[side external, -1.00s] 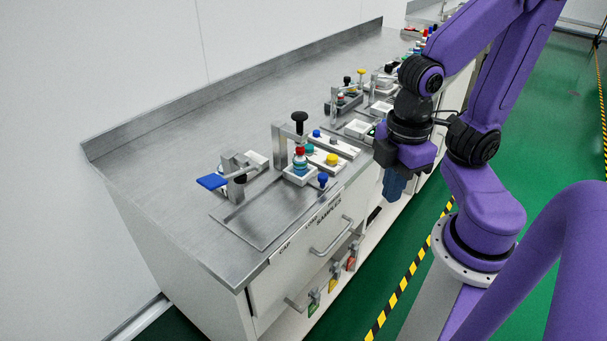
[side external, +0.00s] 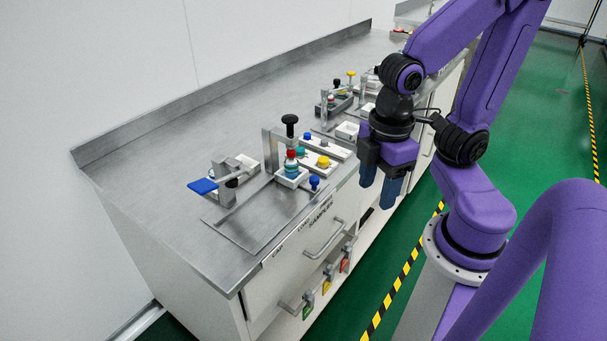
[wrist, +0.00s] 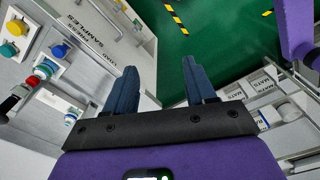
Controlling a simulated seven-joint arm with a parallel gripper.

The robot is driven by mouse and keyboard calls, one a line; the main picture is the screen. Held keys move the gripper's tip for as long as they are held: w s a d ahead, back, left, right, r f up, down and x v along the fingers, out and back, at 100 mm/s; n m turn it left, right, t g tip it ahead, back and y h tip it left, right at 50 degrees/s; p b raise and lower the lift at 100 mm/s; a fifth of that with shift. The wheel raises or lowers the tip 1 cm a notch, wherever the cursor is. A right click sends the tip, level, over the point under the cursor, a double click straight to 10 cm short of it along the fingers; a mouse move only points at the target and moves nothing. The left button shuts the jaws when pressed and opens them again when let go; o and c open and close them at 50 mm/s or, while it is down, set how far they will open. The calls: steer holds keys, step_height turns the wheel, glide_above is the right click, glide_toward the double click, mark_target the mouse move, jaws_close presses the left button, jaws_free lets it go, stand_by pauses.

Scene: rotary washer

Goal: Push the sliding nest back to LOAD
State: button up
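The sliding nest (side external: 293,184) is a small white block on the steel plate under the black-knobbed press (side external: 290,121). The nest sits nearer the PRESS label than CAP. My gripper (side external: 377,196) hangs beyond the bench's front edge, right of the nest and apart from it. In the wrist view, its two blue fingers (wrist: 159,64) are spread with nothing between them; the nest's blue knob (wrist: 60,50) is at the left.
A white panel with yellow (side external: 323,161) and blue buttons stands just behind the nest. A blue-paddled lever fixture (side external: 203,186) stands to the left. The front of the steel plate (side external: 245,222) is bare. Drawer handles (side external: 324,239) project from the bench front below.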

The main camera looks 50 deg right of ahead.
steer(key=w+d+r+m, duration=0.2)
steer(key=w, duration=0.9)
steer(key=m, duration=0.1)
glide_toward(314, 178)
step_height(314, 178, down, 8)
steer(key=shift+w+f, duration=0.1)
steer(key=shift+f, duration=0.15)
